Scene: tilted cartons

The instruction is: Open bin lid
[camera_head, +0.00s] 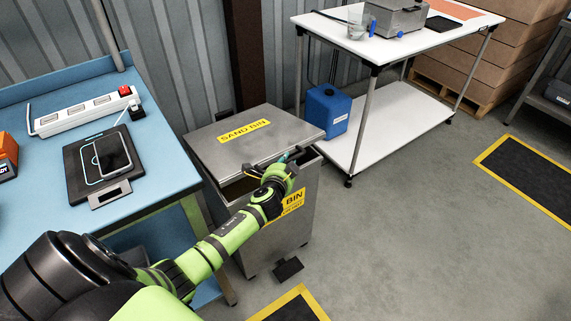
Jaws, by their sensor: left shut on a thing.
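The metal sand bin (252,250) stands between the blue workbench and the white table. Its grey lid (270,122) carries a yellow "SAND BIN" label. The lid is slightly raised at the front, with a dark gap showing under its front left edge. My left gripper (283,162) is at the lid's front edge, shut on what looks like the dark lid handle (262,166). The fingertips are small and partly hidden by the wrist. A black pedal (288,270) sits at the bin's foot. My right gripper is not in view.
The blue workbench (160,178) at left holds a power strip (85,112) and a scale with a phone (112,155). A blue jerrycan (326,110) stands on the lower shelf of the white table (335,28), right of the bin.

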